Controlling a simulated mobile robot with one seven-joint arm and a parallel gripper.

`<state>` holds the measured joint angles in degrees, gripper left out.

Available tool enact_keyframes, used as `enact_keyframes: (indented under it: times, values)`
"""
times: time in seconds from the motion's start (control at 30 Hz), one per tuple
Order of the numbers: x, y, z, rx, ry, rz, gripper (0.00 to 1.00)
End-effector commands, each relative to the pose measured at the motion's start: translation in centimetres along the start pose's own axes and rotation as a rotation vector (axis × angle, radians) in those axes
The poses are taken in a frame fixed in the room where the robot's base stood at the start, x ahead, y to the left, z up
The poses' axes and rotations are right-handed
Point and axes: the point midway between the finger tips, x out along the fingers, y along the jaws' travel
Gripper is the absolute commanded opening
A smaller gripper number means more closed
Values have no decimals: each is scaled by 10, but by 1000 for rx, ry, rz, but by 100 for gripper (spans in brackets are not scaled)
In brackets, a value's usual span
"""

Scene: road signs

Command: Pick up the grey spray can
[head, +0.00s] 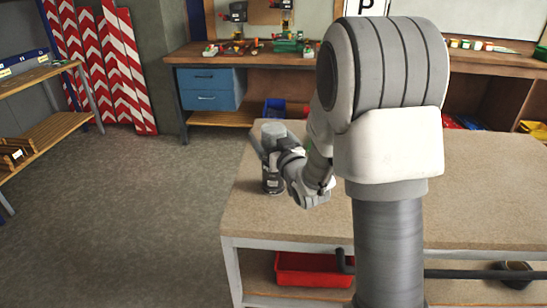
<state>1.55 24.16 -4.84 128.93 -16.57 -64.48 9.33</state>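The grey spray can (272,184) stands on the near workbench (248,213), close to its left edge. Its dark lower body shows below my gripper, and a grey round top shows above it. My gripper (265,148) is at the upper part of the can, reaching in from the right. The fingers overlap the can in this view, and I cannot tell whether they are closed on it. The arm hides part of the can's right side.
My arm covers the middle of the workbench. A red bin (306,268) sits on the shelf below. A cluttered back bench (330,60) and blue drawers (209,88) stand behind.

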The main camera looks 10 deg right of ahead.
Motion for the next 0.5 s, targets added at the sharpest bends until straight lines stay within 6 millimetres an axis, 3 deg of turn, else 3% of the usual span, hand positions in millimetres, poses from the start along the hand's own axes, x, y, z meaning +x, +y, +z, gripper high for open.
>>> enact_keyframes:
  times: [0.27, 0.5]
  values:
    - [5, 0, 0, 0, 0, 0, 100]
    - [5, 0, 0, 0, 0, 0, 60]
